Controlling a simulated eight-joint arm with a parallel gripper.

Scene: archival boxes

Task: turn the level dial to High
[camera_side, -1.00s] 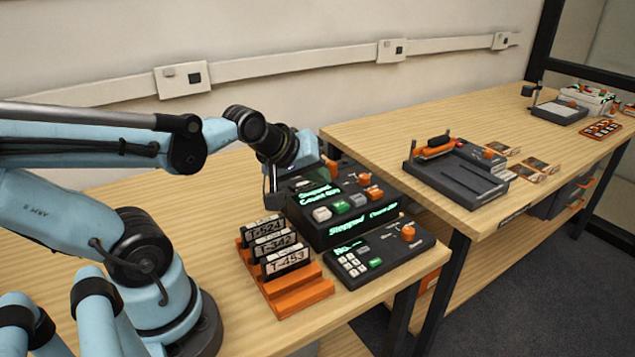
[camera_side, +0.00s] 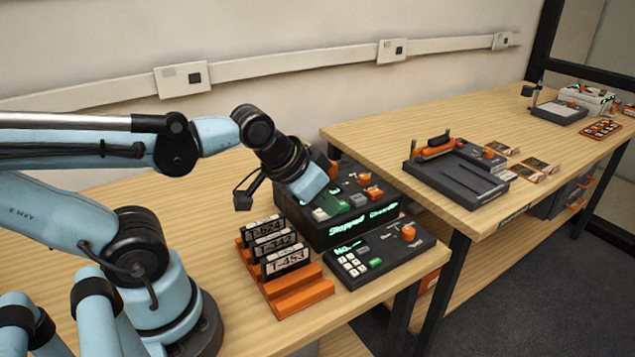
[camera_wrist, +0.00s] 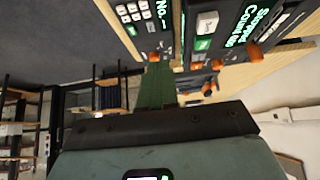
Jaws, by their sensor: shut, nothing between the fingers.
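A dark console (camera_side: 322,232) with a lit green screen stands on the near bench. Orange knobs sit on its top, one at the back right (camera_side: 364,179). A smaller dark keypad box (camera_side: 345,277) in front has an orange knob (camera_side: 408,232). I cannot read which knob is the level dial or its setting. My gripper (camera_side: 318,198) is shut and empty, above the console's left part, hiding some controls and most of its upper screen. In the wrist view, my gripper (camera_wrist: 155,72) points towards the orange knobs (camera_wrist: 153,57); contact cannot be told.
A second bench (camera_side: 365,135) at the right carries a dark device (camera_side: 455,175) and several small cards. A gap separates the benches.

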